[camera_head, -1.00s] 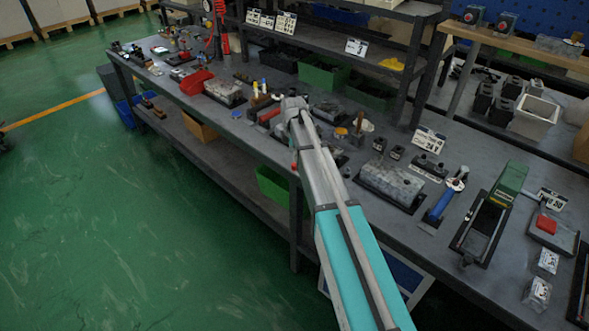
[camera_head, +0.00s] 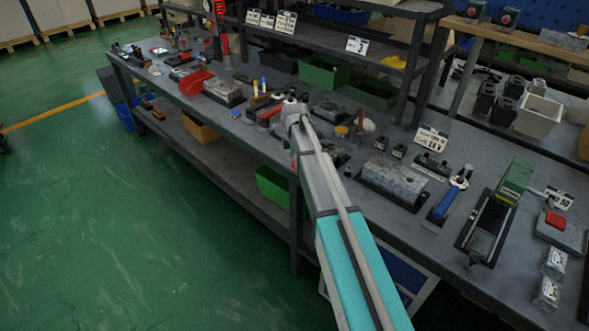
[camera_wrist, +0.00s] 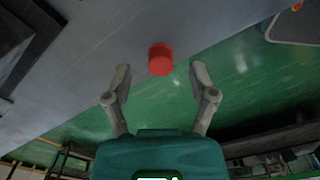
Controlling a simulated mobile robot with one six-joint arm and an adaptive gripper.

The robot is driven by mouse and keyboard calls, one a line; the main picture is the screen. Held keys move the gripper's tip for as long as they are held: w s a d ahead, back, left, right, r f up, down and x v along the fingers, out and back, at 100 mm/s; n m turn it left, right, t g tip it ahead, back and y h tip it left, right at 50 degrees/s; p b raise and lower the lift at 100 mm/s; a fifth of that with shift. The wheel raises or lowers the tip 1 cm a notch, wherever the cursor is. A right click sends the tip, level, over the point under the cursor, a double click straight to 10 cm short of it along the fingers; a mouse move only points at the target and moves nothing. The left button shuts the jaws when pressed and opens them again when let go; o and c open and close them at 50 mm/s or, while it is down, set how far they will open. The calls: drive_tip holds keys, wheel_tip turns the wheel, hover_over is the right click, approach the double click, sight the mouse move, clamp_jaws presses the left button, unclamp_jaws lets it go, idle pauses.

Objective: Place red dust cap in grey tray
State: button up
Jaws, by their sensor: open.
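The red dust cap (camera_wrist: 160,60) is a small red cylinder in the upper middle of the wrist view. It lies ahead of and between the fingertips of my gripper (camera_wrist: 160,80), with a clear gap on both sides. The gripper is open and empty. The cap appears at the edge of the grey bench top, with green floor behind it. In the head view the arm covers the spot, and neither cap nor fingers show clearly. A pale-rimmed grey piece (camera_wrist: 290,28) at the top right of the wrist view may be the tray; I cannot tell.
The long grey workbench (camera_head: 405,200) holds many parts. A grey metal block (camera_head: 393,180), a blue-handled tool (camera_head: 445,203) and a green machine (camera_head: 515,180) stand right of my arm. Green floor (camera_head: 130,220) lies open at left.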

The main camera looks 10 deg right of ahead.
drive_tip(key=shift+f+b, duration=0.55)
drive_tip(key=shift+f, duration=0.25)
drive_tip(key=shift+c, duration=0.3)
drive_tip(key=c, duration=0.8)
drive_tip(key=shift+r, duration=0.2)
wheel_tip(320, 180, up, 3)
drive_tip(key=p, duration=0.3)
drive_tip(key=shift+f, duration=0.1)
drive_tip(key=s+r+p, duration=0.3)
drive_tip(key=s, duration=0.1)
drive_tip(key=s+r+p, duration=0.3)
drive_tip(key=s, duration=0.2)
drive_tip(key=s+r+p, duration=0.4)
drive_tip(key=s, duration=0.1)
drive_tip(key=shift+a, duration=0.2)
